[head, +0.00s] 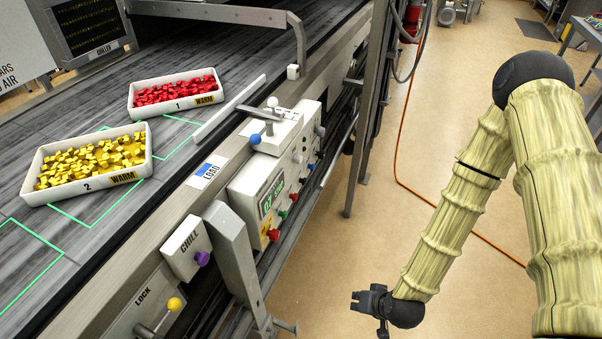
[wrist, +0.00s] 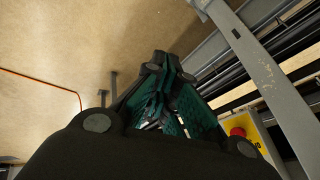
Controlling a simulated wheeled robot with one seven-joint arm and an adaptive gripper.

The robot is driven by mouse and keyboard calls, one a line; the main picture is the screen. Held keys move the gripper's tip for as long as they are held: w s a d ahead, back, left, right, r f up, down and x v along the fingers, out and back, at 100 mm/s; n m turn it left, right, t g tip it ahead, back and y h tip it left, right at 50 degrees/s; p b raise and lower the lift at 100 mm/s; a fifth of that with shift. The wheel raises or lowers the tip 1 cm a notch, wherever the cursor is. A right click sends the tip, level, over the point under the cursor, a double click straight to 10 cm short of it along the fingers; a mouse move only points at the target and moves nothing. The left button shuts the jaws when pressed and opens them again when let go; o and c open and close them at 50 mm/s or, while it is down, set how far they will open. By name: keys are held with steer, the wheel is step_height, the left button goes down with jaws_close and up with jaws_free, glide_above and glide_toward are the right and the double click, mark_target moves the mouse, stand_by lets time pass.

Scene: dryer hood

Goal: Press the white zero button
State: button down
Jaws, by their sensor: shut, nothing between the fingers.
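The white control panel (head: 262,192) hangs on the side of the conveyor in the head view, with a green-lit display (head: 266,205) and several small coloured buttons. I cannot tell which button is the white zero one; small pale round parts show on the panel's upper half, too small to read. My gripper (head: 368,302) is low over the floor, to the right of and apart from the panel. In the wrist view my gripper (wrist: 163,108) is shut and empty, its dark fingers with teal pads close together.
Two white trays, one of red pieces (head: 177,109) and one of yellow (head: 44,194), stand on the conveyor. A grey post (head: 232,255) stands before the panel. A red button (wrist: 237,132) shows in the wrist view.

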mark_target(300, 159)
steer(key=w+a+r+t+y+b, duration=0.1)
steer(key=w+a+t+b, duration=0.15)
steer(key=w, duration=0.45)
steer(key=w+a+r+t+y+b, duration=0.1)
steer(key=w+a+t+b, duration=0.15)
steer(key=w, duration=0.35)
steer(key=w+a+r+m+t+y+b, duration=0.1)
steer(key=w+r+t+y+b, duration=0.2)
steer(key=w+r, duration=1.5)
steer(key=t+b, duration=0.4)
steer(key=b, duration=0.4)
steer(key=shift+w+a+r+t+b, duration=0.2)
steer(key=shift+w+r+t+b, duration=0.1)
steer(key=shift+w+r+b, duration=0.1)
steer(key=w+a, duration=0.2)
steer(key=a, duration=0.6)
steer(key=shift+w+a, duration=0.2)
steer(key=shift+w, duration=0.1)
steer(key=shift+a+b, duration=0.1)
steer(key=shift+b, duration=0.2)
steer(key=shift+w+a, duration=0.1)
steer(key=shift+a, duration=0.25)
